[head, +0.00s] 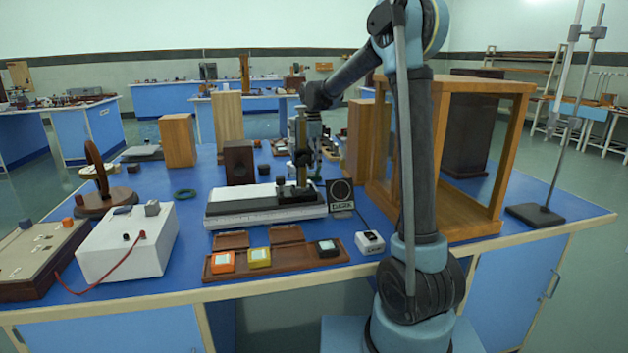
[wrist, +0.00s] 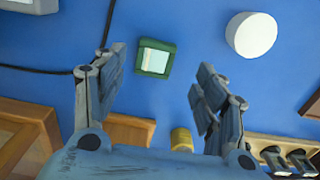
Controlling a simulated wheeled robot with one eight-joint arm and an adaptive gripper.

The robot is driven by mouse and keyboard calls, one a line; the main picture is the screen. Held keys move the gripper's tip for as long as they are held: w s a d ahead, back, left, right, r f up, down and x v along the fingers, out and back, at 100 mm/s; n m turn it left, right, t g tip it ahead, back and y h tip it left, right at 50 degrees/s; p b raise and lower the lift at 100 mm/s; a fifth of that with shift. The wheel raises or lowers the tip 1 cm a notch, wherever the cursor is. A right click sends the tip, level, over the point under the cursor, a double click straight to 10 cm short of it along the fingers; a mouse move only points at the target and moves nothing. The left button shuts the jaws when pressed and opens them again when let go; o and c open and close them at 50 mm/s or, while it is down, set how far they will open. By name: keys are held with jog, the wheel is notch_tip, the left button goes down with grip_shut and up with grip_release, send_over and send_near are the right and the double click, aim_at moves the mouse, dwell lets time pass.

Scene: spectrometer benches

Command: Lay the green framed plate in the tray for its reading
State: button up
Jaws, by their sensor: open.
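The green framed plate (wrist: 155,58) lies on the blue bench top in the wrist view, with a pale square centre. My gripper (wrist: 162,65) is open, its two fingers spread either side of the plate in the picture, with nothing between them held. In the head view my gripper (head: 316,152) is over the bench behind the black-and-white instrument (head: 265,206); I cannot make out the green plate there. A brown wooden tray (head: 290,264) at the bench's front edge bears orange (head: 222,262), yellow (head: 259,257) and black (head: 326,248) framed plates. I cannot tell whether it is the reading tray.
A white disc (wrist: 251,35) lies right of the green plate, and a black cable (wrist: 40,70) runs to its left. A yellow cylinder (wrist: 181,139) shows below. In the head view, a DARK sign (head: 341,195) and a wooden frame case (head: 455,225) stand near my arm.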

aim_at(314, 177)
jog(key=shift+s+f, duration=0.15)
jog(key=shift+f, duration=1.1)
jog(key=shift+s+f, duration=0.15)
jog(key=shift+f, duration=1.1)
jog(key=c, duration=1.2)
jog(key=shift+r, duration=0.1)
